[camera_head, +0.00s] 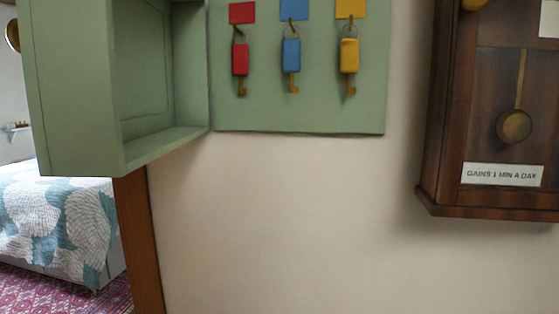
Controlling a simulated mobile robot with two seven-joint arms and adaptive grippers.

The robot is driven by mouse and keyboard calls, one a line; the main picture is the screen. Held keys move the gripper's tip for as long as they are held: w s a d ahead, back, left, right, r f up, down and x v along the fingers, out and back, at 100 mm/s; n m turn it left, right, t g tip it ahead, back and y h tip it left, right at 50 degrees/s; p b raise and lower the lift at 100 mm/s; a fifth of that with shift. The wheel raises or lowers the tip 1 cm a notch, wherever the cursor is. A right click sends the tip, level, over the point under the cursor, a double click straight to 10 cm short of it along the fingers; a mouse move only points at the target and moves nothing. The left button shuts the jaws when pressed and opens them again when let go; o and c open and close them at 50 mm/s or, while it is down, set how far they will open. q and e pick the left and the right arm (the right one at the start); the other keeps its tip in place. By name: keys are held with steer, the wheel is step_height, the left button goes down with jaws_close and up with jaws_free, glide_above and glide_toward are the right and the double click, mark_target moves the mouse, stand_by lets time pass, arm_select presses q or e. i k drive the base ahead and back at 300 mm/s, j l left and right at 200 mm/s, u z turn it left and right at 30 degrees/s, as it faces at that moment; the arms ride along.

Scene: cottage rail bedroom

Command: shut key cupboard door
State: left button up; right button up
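The green key cupboard hangs on the wall, its back panel (300,105) facing me. Three keys hang on it from hooks: a red-tagged key (240,60), a blue-tagged key (291,54) and a yellow-tagged key (349,57), each under a patch of its own colour. The cupboard door (72,95) is a deep, box-like green leaf. It stands wide open at the left of the panel, swung out towards me, with its hollow inner side (143,60) showing. The tops of door and panel are cut off. Neither of my grippers is in view.
A dark wooden pendulum clock (480,120) with a label hangs on the wall at the right. Below the cupboard the wall (290,230) is bare. At the left, beyond a brown wooden post (138,240), are a patterned bed (55,220) and a red rug (60,290).

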mark_target(113, 87)
steer(key=i+j+z, duration=0.15)
steer(key=j+z, duration=0.55)
steer(key=i+l, duration=0.05)
